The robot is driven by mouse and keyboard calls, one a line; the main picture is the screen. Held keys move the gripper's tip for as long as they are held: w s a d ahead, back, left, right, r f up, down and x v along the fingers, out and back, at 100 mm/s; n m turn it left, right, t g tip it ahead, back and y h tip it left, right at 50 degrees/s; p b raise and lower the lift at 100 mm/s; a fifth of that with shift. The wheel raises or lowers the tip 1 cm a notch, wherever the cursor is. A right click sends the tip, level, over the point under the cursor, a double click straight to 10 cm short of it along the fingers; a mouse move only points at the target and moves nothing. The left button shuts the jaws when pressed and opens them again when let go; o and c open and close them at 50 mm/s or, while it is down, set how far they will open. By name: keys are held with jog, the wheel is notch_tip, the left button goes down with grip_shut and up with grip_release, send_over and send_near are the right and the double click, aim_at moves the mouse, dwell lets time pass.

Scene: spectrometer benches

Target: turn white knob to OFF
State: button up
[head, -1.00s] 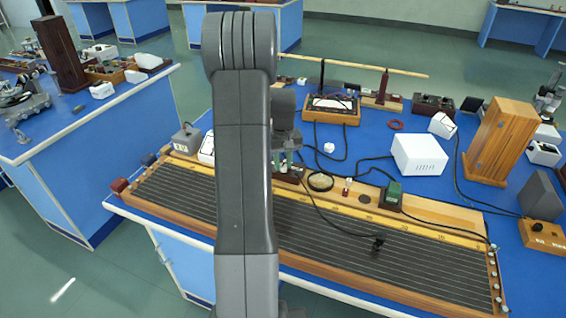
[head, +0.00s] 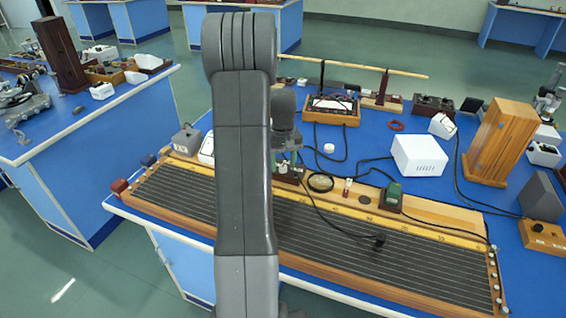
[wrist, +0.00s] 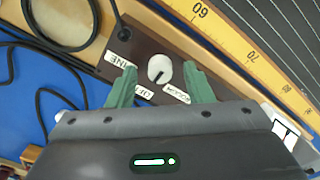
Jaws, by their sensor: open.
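The white knob (wrist: 157,66) sits on a dark brown box (wrist: 140,47) in the wrist view. It carries a short black pointer mark on its lower part, towards the side with the OFF and ROUGH labels. White labels lie around it: FINE (wrist: 122,61) at left, OFF (wrist: 144,92) below, partly covered, and ROUGH (wrist: 176,93) at lower right. My gripper (wrist: 160,73) is open, its green fingers on either side of the knob, with gaps visible. In the head view the brown box (head: 291,174) is partly hidden by my arm.
A wooden board with a yellow scale (wrist: 235,45) runs beside the box. A round ring-rimmed piece (wrist: 62,15) and black cables (wrist: 40,95) lie at left. In the head view, a green block (head: 391,196) and a white box (head: 419,155) stand to the right.

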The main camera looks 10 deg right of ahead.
aim_at(283, 166)
notch_tip(283, 166, up, 14)
jog(key=shift+f+b, duration=0.15)
jog(key=shift+b, duration=0.15)
notch_tip(283, 166, down, 14)
jog(key=shift+p, duration=0.3)
dwell(0.5)
